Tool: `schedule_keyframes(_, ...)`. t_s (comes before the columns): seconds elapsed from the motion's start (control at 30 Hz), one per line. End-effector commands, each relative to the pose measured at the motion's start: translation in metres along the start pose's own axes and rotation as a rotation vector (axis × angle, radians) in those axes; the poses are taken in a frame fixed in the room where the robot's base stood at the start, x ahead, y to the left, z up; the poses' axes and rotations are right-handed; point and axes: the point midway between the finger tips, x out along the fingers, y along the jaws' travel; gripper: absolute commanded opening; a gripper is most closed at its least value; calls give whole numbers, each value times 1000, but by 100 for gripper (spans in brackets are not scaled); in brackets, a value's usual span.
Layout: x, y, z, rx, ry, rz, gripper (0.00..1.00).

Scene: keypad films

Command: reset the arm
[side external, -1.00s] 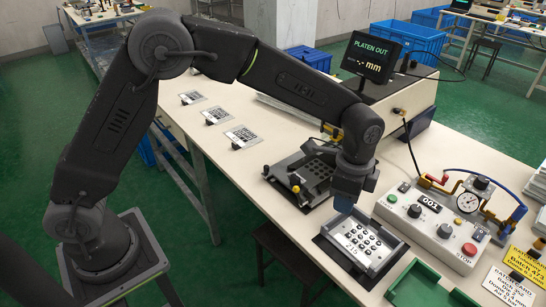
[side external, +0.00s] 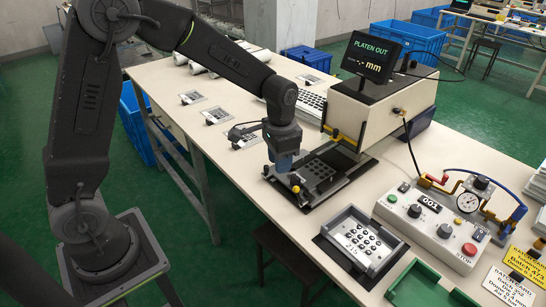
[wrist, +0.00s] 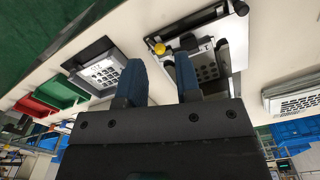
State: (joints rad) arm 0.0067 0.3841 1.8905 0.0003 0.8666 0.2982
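My gripper (side external: 284,163) hangs pointing down by the near left corner of a black fixture with a perforated plate (side external: 314,173). In the wrist view the blue fingers of my gripper (wrist: 160,80) stand apart, with only bare tabletop showing between them. A pale keypad (side external: 360,243) with dark keys sits in a dark frame on the bench, to the right of my gripper and apart from it. The keypad also shows in the wrist view (wrist: 104,72), left of the fingers.
A beige machine (side external: 375,112) with a screen reading "PLATEN OUT" (side external: 374,57) stands behind the fixture. A control box (side external: 432,228) with a gauge stands at right. A green tray (side external: 425,285) lies at the front. Printed cards lie along the bench's left side.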

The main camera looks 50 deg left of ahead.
Motion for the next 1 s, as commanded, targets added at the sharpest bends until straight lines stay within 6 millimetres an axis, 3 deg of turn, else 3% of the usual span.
schedule_keyframes(0.2,0,-12,11,-82,0,0,31)
schedule_keyframes(0.57,-5,-12,14,-95,9,-3,31)
schedule_keyframes(0.77,-54,-1,40,-129,97,-26,31)
schedule_keyframes(1.0,-115,24,101,-198,255,-57,31)
